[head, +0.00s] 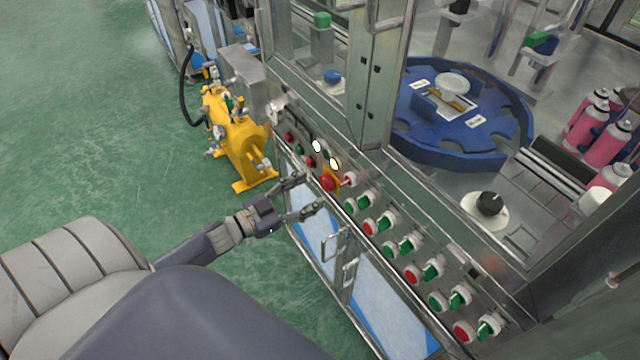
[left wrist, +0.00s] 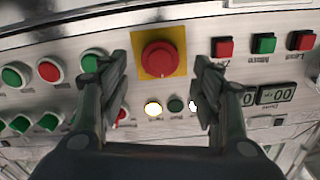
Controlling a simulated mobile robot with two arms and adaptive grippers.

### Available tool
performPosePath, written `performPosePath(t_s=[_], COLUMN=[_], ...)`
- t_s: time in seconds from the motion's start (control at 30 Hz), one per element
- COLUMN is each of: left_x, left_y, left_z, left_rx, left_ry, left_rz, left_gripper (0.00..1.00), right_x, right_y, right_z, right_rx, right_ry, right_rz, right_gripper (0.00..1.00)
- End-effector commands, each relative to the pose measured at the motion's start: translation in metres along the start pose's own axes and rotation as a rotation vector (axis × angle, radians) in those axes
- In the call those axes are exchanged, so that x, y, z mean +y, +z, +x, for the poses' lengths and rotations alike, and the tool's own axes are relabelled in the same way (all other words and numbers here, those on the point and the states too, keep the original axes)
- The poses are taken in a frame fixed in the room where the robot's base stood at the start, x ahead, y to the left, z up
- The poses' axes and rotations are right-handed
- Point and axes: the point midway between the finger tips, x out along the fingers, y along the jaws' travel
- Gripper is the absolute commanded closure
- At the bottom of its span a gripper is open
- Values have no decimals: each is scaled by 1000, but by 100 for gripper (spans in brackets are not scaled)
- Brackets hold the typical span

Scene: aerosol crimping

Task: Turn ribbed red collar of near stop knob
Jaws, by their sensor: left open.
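The near stop knob (head: 328,182) is a red mushroom knob on a yellow square plate on the machine's front panel. In the left wrist view the red knob (left wrist: 158,60) sits on its yellow plate (left wrist: 140,73), upper middle, between my two fingers and beyond their tips. My left gripper (head: 314,190) is open in front of the panel, just short of the knob; its fingers also show in the left wrist view (left wrist: 160,65). I see no contact with the knob. Ribs on the collar are too small to make out. My right gripper is not in view.
Green and red buttons and switches (head: 411,275) line the panel to the right of the knob. Lit white buttons (left wrist: 153,109) are close by. A yellow tank unit (head: 242,150) stands left of the machine. Green floor (head: 100,120) is clear at left.

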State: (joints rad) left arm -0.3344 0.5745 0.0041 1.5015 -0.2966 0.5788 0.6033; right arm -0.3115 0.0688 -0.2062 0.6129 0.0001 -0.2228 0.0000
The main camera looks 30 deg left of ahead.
Motion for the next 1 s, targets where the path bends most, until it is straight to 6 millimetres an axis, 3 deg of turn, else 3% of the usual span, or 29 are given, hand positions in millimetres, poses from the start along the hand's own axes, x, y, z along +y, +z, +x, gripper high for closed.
performPosePath(t_s=[0.1,0.3,0.67,0.7,0.9,1.0], left_x=[0,0,0,0,0,0], left_y=[-1,0,0,0,0,0], left_z=[18,36,40,40,40,40], left_rx=[0,-1,-2,-2,-2,-2], left_ry=[-1,0,-1,-1,-1,-1], left_rz=[1,1,1,1,1,1], left_gripper=[41,41,41,43,85,85], right_x=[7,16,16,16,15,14], right_y=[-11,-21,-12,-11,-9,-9], right_z=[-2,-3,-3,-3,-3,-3], right_rx=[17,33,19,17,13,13], right_ry=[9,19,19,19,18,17], right_rz=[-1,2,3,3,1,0], right_gripper=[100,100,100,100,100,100])
